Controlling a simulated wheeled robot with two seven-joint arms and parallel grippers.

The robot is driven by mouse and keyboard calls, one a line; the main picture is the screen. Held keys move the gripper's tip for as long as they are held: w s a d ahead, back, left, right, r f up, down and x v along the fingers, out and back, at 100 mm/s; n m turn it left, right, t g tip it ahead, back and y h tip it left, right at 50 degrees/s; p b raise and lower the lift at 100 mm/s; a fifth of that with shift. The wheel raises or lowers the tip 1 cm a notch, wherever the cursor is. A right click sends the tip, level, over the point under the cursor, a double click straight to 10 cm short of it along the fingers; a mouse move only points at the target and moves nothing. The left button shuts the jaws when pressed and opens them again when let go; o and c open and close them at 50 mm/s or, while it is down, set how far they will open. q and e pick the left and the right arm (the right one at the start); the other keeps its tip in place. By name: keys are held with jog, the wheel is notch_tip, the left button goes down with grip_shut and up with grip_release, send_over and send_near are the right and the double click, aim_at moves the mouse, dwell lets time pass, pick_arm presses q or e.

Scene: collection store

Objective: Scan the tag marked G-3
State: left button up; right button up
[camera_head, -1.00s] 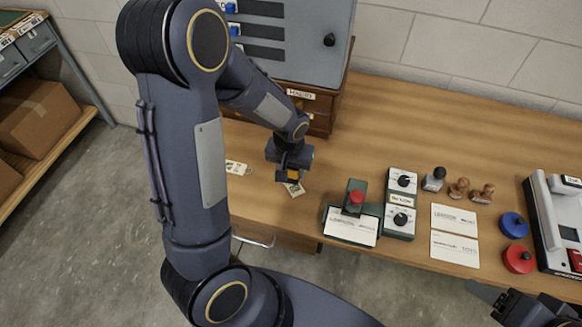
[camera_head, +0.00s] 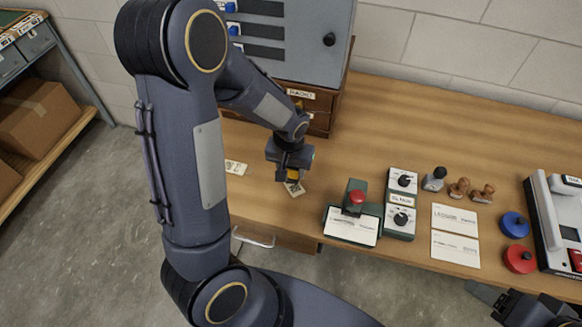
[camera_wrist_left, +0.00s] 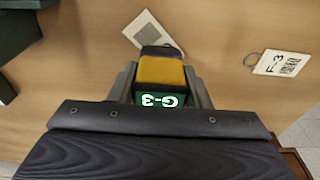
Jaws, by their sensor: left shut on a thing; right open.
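My left gripper (camera_head: 291,173) is shut on a yellow and black handheld scanner (camera_wrist_left: 160,72) above the left part of the table. A lit green display on the scanner reads G-3 in the left wrist view. A pale tag (camera_wrist_left: 148,30) lies on the table just beyond the scanner and partly hidden by it; it also shows below the gripper in the head view (camera_head: 295,189). Its print is not readable. A second tag, marked F-3 (camera_wrist_left: 282,62), lies to the right in the left wrist view. My right gripper (camera_head: 484,292) is open, at the lower right edge.
On the wooden table (camera_head: 400,120) stand a green stamping device with a red knob (camera_head: 357,197), a dial box (camera_head: 402,185), several stamps, two cards and blue and red round pads. A grey cabinet (camera_head: 300,40) stands behind my left arm. The back middle of the table is clear.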

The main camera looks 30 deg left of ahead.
dwell(0.3)
pick_arm(q)
jog(key=shift+r+p, duration=2.7)
jog(key=shift+r, duration=0.8)
